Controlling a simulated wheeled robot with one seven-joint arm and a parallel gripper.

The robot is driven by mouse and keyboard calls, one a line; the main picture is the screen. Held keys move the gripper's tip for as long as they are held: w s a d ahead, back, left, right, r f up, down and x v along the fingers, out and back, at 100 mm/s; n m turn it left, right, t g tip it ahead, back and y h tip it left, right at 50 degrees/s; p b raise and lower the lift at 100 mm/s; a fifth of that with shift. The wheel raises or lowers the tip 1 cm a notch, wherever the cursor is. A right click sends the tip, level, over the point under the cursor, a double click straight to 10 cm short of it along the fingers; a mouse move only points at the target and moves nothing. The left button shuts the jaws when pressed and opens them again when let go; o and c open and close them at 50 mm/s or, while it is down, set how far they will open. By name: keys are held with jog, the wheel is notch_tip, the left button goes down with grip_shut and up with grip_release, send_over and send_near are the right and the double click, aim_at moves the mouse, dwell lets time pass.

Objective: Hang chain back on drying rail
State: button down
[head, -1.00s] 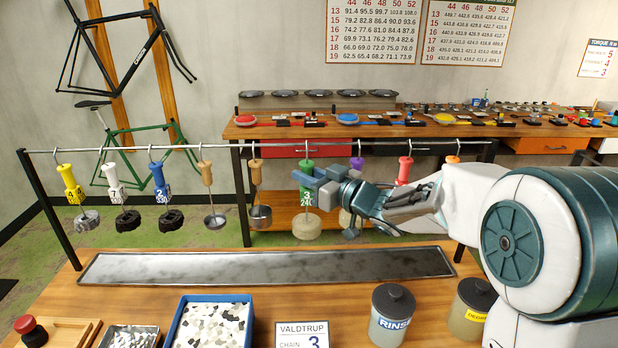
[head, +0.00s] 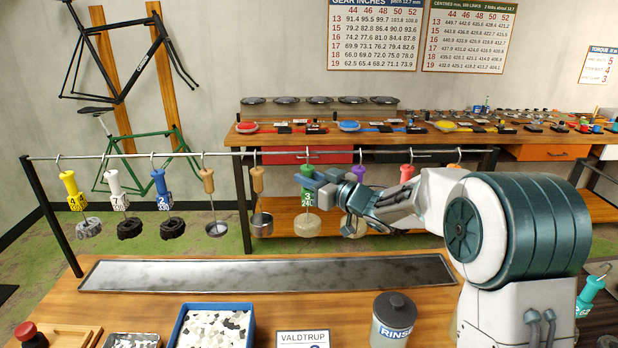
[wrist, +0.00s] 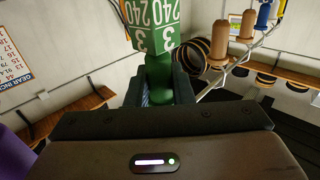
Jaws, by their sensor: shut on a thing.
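The green handle (head: 307,170) has a white-and-green tag marked 3 and 240, and a pale coiled chain (head: 307,222) hangs below it. My gripper (head: 312,183) is shut on the green handle. In the wrist view the green handle (wrist: 159,78) stands between my fingers, with its tag at the top edge. The drying rail (head: 110,157) runs across the table, and the green handle is just below it, between a tan handle and a purple one. I cannot tell whether its hook rests on the rail.
Yellow (head: 69,183), white (head: 114,181), blue (head: 159,182), tan (head: 208,181), purple (head: 358,173) and red (head: 406,173) handles hang along the rail. A long metal tray (head: 260,272) lies below. A rinse jar (head: 394,320) stands at the front right.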

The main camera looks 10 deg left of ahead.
dwell(0.4)
jog(key=c, duration=0.9)
grip_release()
jog(key=shift+s+d, duration=0.1)
jog(key=v, duration=1)
jog(key=shift+s+d, duration=0.2)
jog(key=shift+d, duration=0.15)
